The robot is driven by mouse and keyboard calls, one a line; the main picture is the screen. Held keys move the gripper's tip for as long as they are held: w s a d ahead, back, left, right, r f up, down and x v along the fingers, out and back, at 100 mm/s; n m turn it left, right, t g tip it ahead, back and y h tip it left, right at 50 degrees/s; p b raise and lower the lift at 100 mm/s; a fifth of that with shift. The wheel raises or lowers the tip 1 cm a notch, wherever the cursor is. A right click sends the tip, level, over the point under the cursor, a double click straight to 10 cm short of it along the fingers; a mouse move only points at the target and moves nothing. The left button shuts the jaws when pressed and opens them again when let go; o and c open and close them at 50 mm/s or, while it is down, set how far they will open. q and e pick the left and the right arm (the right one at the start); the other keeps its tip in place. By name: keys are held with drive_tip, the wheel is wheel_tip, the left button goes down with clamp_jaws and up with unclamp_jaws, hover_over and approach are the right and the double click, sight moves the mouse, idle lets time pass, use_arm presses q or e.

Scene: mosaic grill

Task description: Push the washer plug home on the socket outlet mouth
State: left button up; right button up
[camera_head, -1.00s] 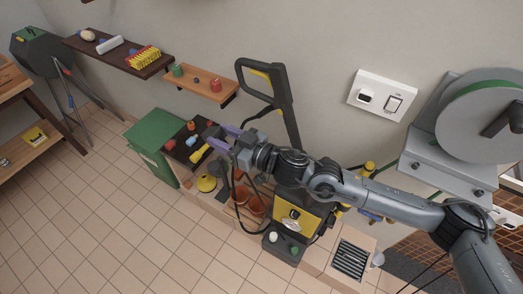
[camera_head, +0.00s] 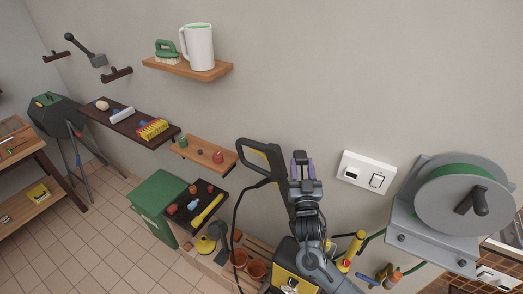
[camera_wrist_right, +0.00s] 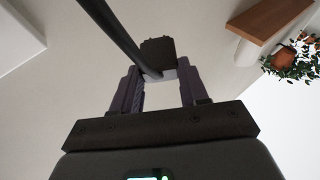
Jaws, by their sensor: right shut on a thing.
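The white socket outlet (camera_head: 366,187) is on the wall in the head view, with its dark mouth (camera_head: 351,175) on the left and a switch on the right. My right gripper (camera_head: 302,163) points up in front of the wall, left of the outlet and apart from it. In the right wrist view the gripper (camera_wrist_right: 160,80) is shut on a dark block, which looks like the washer plug (camera_wrist_right: 158,51). A black cable or bar (camera_wrist_right: 118,32) runs up to the left beside it. The plug is hard to make out in the head view. My left gripper is not in view.
The pressure washer's black handle (camera_head: 272,160) stands just left of my right gripper. A grey hose reel (camera_head: 452,205) is right of the outlet. A small wooden shelf (camera_head: 205,155) and a dark tray (camera_head: 181,211) are to the left.

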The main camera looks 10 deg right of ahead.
drive_tip(key=s+d+f+m+g+h+p, duration=0.1)
drive_tip(key=s+d+f+m+g+h, duration=0.4)
drive_tip(key=s+d+f+h, duration=0.3)
drive_tip(key=s+m+h, duration=0.1)
drive_tip(key=s+h, duration=0.1)
drive_tip(key=s, duration=0.1)
drive_tip(key=shift+s+d+f+h+p, duration=0.15)
drive_tip(key=shift+s+d+h+p, duration=0.15)
drive_tip(key=shift+d+p, duration=0.1)
drive_tip(key=shift+a+f, duration=0.1)
drive_tip(key=shift+f, duration=0.05)
drive_tip(key=shift+w+d+b, duration=1.7)
drive_tip(key=shift+w+d, duration=0.3)
drive_tip(key=shift+w, duration=0.05)
